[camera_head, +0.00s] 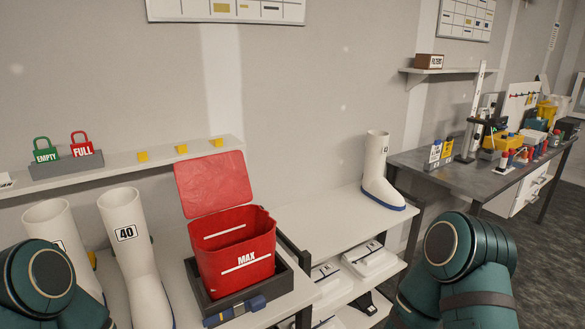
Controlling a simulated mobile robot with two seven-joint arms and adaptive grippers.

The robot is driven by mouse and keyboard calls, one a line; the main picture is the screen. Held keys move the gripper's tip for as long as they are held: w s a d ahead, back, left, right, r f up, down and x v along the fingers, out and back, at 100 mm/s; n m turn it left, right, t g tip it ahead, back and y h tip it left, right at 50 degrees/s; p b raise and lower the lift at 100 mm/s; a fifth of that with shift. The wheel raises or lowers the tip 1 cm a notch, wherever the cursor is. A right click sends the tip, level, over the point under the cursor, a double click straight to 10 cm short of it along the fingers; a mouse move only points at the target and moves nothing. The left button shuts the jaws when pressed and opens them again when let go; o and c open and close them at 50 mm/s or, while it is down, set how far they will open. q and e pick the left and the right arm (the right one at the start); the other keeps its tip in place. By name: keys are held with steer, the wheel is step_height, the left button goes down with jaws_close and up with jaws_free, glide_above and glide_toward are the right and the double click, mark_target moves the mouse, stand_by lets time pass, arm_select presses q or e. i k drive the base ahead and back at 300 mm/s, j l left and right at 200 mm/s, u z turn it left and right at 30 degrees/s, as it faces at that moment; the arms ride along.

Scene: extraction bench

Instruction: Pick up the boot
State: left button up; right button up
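A white boot (378,168) with a blue sole stands upright on the right part of the white bench, its toe pointing right. A tall white boot marked 40 (130,250) stands at the lower left. Another white boot (55,228) stands beside it, partly hidden by my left arm. My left arm shows at the lower left and my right arm at the lower right.
A red bin marked MAX (228,262) with its lid open sits in a dark tray (284,284) between the boots. A narrow shelf (120,167) runs along the wall. A dark table (425,170) with lab items stands at right. The bench top (325,222) is clear left of the boot.

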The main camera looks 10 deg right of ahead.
mark_target(375, 185)
steer(key=i+l+z, duration=0.2)
steer(key=l, duration=0.45)
steer(key=i+l+z, duration=0.2)
steer(key=i+l, duration=0.3)
steer(key=i+l+z, duration=0.2)
steer(key=i+l, duration=0.2)
steer(key=l, duration=0.2)
